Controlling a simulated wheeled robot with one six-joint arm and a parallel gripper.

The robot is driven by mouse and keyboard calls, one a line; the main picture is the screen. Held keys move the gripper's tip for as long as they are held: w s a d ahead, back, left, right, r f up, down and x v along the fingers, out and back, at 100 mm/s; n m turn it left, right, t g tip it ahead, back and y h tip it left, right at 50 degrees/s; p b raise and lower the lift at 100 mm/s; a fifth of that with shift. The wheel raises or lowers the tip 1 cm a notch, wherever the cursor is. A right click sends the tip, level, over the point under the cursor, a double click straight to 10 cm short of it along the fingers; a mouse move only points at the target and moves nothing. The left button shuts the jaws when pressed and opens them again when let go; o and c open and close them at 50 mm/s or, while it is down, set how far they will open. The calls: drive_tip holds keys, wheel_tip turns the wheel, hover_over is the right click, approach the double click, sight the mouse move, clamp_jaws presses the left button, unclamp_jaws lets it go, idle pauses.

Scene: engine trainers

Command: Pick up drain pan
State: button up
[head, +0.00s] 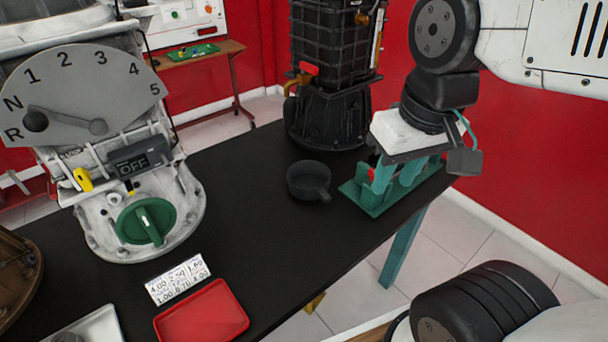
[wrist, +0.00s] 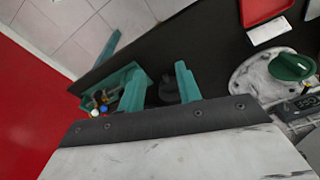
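The drain pan (head: 309,181) is a small dark round pan with a short handle pointing to the lower right. It sits upright on the black table, left of my gripper in the head view. In the wrist view a dark shape that looks like the pan (wrist: 168,90) shows between my fingers, partly hidden by the gripper body. My gripper (head: 397,181) has teal fingers, spread apart with nothing held between them. It is over or near a teal tray, apart from the pan; its exact height is unclear. The fingers also show in the wrist view (wrist: 160,88).
The teal tray (head: 367,204) with small coloured parts stands at the table's right edge. A black engine unit (head: 330,115) stands behind the pan. A pale gearbox trainer (head: 185,205), a number card (head: 178,279) and a red tray (head: 202,314) are to the left. Bare black table (head: 260,225) lies between.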

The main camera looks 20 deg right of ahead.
drive_tip(key=w+a+f+m+t+y, duration=0.1)
drive_tip(key=w+a+f+t, duration=0.2)
drive_tip(key=w, duration=0.5)
drive_tip(key=w+a+f+m+t+y, duration=0.1)
drive_tip(key=w+a+f, duration=0.1)
drive_tip(key=w+a, duration=0.55)
drive_tip(key=w+a+f+t+y, duration=0.1)
drive_tip(key=w+a+f, duration=0.2)
drive_tip(key=w, duration=0.6)
drive_tip(key=w+f+m+t+h, duration=0.3)
drive_tip(key=w+f+h, duration=0.1)
drive_tip(key=w+f, duration=0.35)
drive_tip(key=m+t+h, duration=0.1)
drive_tip(key=m+h, duration=0.1)
drive_tip(key=h, duration=0.5)
approach(288, 173)
drive_tip(key=shift+w+d+f, duration=0.1)
drive_tip(key=shift+w+f, duration=0.05)
drive_tip(key=shift+w, duration=0.45)
drive_tip(key=shift+w+d+f, duration=0.1)
drive_tip(key=shift+w+f, duration=0.05)
drive_tip(key=shift+w, duration=0.45)
drive_tip(key=shift+s+d+f, duration=0.15)
drive_tip(key=shift+d+f, duration=0.15)
drive_tip(key=shift+d, duration=0.05)
drive_tip(key=x, duration=0.7)
drive_tip(key=shift+d, duration=0.3)
